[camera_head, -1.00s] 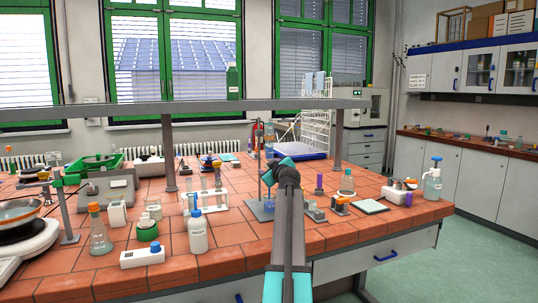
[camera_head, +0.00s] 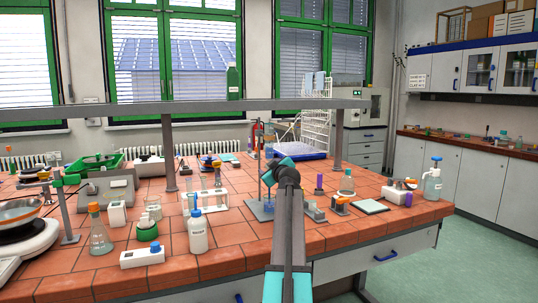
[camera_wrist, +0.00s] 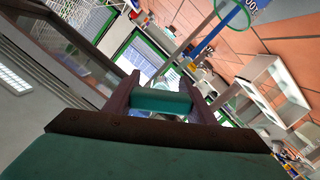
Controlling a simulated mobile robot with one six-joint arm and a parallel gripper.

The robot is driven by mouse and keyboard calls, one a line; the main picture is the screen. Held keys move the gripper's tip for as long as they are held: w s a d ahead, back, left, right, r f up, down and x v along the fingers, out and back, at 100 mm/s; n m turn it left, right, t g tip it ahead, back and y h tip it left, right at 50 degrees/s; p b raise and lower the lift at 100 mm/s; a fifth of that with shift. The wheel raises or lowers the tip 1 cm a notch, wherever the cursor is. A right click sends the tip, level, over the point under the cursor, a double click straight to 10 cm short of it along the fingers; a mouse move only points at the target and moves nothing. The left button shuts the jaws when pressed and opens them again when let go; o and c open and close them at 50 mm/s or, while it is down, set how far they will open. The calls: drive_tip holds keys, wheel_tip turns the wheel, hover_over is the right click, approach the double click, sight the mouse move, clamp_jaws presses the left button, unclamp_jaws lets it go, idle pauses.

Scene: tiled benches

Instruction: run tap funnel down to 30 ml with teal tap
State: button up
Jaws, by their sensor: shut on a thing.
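My gripper (camera_head: 268,178) is at a stand on the bench, with my arm in front of it in the head view. In the wrist view, the dark fingers of my gripper (camera_wrist: 162,92) are closed in around a teal piece (camera_wrist: 160,101), which I take for the teal tap. The tap funnel is mostly hidden behind my gripper in the head view, and its liquid level cannot be read. A beaker with blue liquid (camera_head: 268,208) stands low at the stand, partly behind my arm. In the wrist view, a blue strip (camera_wrist: 216,31) and printed digits show at the top right.
A white-labelled wash bottle (camera_head: 197,234), a conical flask (camera_head: 98,238) and a white box with a blue knob (camera_head: 142,257) stand left of my arm. A pale flat pad (camera_head: 370,206) lies to the right. A grey shelf rail (camera_head: 120,113) crosses above the bench.

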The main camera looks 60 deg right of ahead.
drive_tip(key=shift+w+a+f, duration=0.15)
drive_tip(key=shift+a+f, duration=0.1)
drive_tip(key=shift+f, duration=0.15)
drive_tip(key=m+y+p, duration=0.1)
drive_tip(key=m, duration=0.1)
drive_tip(key=shift+m, duration=0.4)
drive_tip(key=shift+m+t+y+p, duration=0.35)
drive_tip(key=shift+m+p, duration=0.25)
drive_tip(key=shift+m, duration=1)
drive_tip(key=o, duration=1.3)
drive_tip(key=shift+w+r, duration=0.1)
drive_tip(key=shift+r, duration=0.05)
drive_tip(key=shift+c, duration=0.2)
drive_tip(key=shift+r, duration=0.1)
